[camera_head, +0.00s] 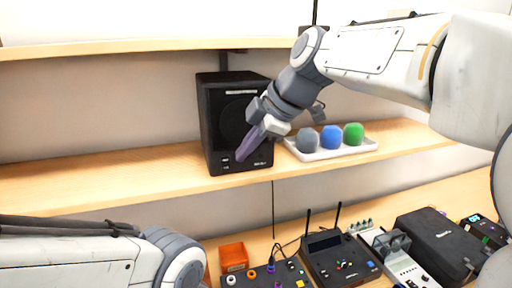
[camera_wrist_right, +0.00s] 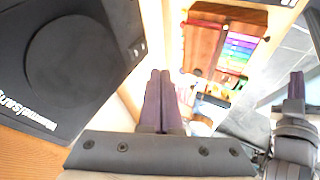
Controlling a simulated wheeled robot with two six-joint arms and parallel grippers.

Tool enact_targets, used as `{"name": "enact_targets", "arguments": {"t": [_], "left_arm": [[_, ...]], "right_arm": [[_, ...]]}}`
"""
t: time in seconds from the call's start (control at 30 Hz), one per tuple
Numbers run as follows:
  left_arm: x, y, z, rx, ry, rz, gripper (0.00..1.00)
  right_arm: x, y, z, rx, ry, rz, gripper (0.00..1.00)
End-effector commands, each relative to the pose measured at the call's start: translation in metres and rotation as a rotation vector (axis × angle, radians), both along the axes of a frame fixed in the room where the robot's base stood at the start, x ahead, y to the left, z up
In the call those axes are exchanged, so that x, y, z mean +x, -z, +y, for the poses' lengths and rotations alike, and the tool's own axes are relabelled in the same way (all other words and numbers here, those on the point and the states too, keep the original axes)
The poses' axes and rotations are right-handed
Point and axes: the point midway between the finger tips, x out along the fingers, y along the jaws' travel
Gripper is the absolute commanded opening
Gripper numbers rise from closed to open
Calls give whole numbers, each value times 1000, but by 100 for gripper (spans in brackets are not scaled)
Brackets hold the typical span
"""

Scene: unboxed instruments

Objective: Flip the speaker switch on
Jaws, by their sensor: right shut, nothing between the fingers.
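The black speaker (camera_head: 212,125) stands upright on the wooden shelf, and its dark front with a round cone fills the left of the right wrist view (camera_wrist_right: 70,65). Small light marks, perhaps its switch (camera_head: 226,161), show low on the left of its front; I cannot tell the switch's position. My right gripper (camera_head: 240,157) is shut and empty, its purple fingertips in front of the speaker's lower front, close to these marks. I cannot tell whether they touch. My left gripper (camera_wrist_right: 295,86) shows at the right of the wrist view; its fingers are unclear.
A white tray (camera_head: 310,156) with grey, blue and green round pieces sits right of the speaker. The lower desk holds an orange box (camera_head: 233,257), a black device with antennas (camera_head: 338,260) and a black case (camera_head: 436,243). The shelf left of the speaker is clear.

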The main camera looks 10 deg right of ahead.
Motion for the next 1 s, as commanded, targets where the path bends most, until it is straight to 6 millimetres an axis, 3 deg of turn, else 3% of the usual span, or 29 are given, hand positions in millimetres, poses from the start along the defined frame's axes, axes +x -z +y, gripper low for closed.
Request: {"name": "enact_targets", "arguments": {"t": [0.1,0.3,0.7,0.87,1.0], "left_arm": [[0,8,0,0,-1,0,0],[0,11,0,0,-2,0,0],[0,11,0,0,-2,0,0],[2,16,-1,-2,1,-3,0],[5,25,-3,-7,7,-10,0]], "right_arm": [[-7,-18,-13,0,6,-6,0],[-14,-33,-20,-1,3,-1,0],[-16,-35,-19,0,2,3,0],[-27,-9,-10,12,51,73,0],[-55,47,5,23,182,225,0]]}}
